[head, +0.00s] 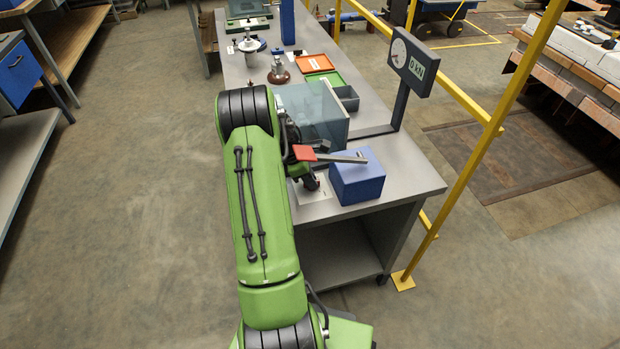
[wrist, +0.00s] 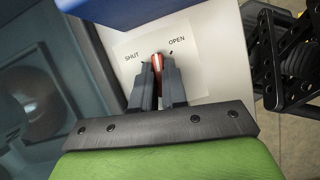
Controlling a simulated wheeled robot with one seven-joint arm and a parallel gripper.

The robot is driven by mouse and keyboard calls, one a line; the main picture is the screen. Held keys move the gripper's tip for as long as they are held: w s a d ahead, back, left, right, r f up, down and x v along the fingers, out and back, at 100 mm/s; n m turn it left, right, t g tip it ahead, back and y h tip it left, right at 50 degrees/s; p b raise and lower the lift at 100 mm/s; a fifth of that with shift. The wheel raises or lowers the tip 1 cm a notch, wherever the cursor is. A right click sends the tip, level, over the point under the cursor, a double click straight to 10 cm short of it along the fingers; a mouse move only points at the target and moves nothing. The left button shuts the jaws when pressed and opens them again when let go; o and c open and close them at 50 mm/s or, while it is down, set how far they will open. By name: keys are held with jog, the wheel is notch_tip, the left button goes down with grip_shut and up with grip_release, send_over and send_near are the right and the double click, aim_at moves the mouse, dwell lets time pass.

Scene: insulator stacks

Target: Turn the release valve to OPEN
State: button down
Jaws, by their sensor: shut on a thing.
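The release valve's red handle (wrist: 158,64) shows in the wrist view above a white label plate (wrist: 143,46). The plate reads SHUT at left and OPEN at right. The visible end of the handle lies between the two words. My gripper (wrist: 159,72) is shut on the handle, with one dark finger on each side of it. The fingers hide the handle's lower part. In the head view my green arm reaches down to the near end of the bench and hides most of the gripper.
A blue box (head: 358,180) with a grey lever (head: 340,158) and red grip stands close beside the valve. A clear panel (head: 322,112) rises behind. A gauge (head: 413,62) reads 0 kN. A yellow rail (head: 500,110) runs along the bench's right.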

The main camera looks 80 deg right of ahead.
jog(key=shift+r+m+y+p, duration=0.15)
jog(key=shift+m+y+p, duration=0.15)
jog(key=shift+m+p, duration=0.5)
jog(key=shift+m, duration=0.6)
jog(key=c, duration=1.2)
grip_release()
jog(key=shift+o, duration=0.2)
